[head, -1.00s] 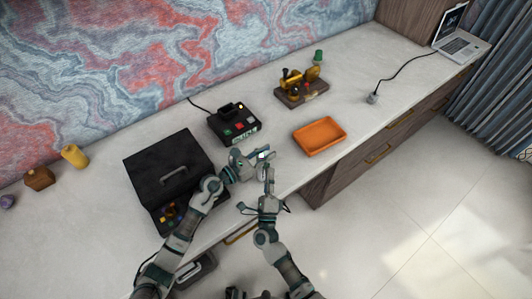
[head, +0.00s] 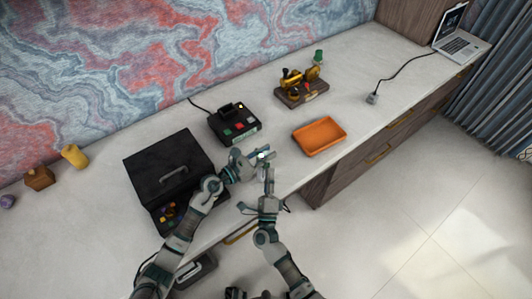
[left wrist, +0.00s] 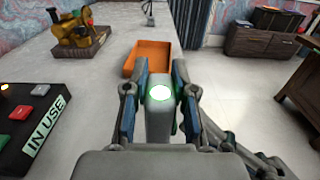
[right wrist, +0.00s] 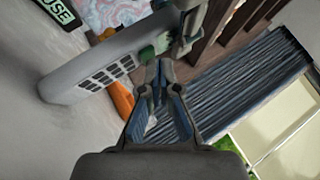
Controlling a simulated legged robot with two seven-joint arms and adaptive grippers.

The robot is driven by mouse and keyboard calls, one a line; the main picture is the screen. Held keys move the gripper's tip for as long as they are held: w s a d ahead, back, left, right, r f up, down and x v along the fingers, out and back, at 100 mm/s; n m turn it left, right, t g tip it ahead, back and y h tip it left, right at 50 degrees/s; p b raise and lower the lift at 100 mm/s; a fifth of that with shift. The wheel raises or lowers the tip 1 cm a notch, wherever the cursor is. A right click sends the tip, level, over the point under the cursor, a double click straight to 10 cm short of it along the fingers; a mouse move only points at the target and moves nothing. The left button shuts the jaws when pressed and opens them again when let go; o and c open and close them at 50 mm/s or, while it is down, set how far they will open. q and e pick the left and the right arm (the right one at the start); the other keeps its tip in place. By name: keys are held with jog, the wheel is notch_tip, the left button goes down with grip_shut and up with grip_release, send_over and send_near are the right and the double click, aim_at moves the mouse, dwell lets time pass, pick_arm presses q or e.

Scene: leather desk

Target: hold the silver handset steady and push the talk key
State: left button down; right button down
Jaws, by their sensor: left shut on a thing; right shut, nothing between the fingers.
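My left gripper (left wrist: 158,80) is shut on the silver handset (right wrist: 92,68), with one finger on each side. In the left wrist view the handset (left wrist: 160,122) shows its end, with a bright white spot ringed in green. The right wrist view shows its long grey body tilted, with a grid of dark keys. I cannot tell which key is the talk key. My right gripper (right wrist: 160,82) is shut and empty, its tips close beside the handset. I cannot tell whether they touch. In the head view the right gripper (head: 270,174) is just below the left one (head: 266,155).
A black unit (head: 235,125) with coloured buttons and an IN USE label stands behind the grippers. A large black case (head: 170,165) is left, an orange tray (head: 320,137) right. A brass device (head: 300,88) stands farther back. The desk's front edge runs below the grippers.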

jog(key=shift+w+a, duration=0.1)
jog(key=shift+w+a+r, duration=0.1)
jog(key=shift+w+a, duration=0.05)
jog(key=shift+w, duration=0.1)
jog(key=shift+s, duration=0.15)
jog(key=shift+s+d, duration=0.25)
dwell(0.3)
jog(key=s+d, duration=0.3)
jog(key=s, duration=0.2)
jog(key=shift+d, duration=0.3)
pick_arm(q)
jog(key=c, duration=0.9)
grip_release()
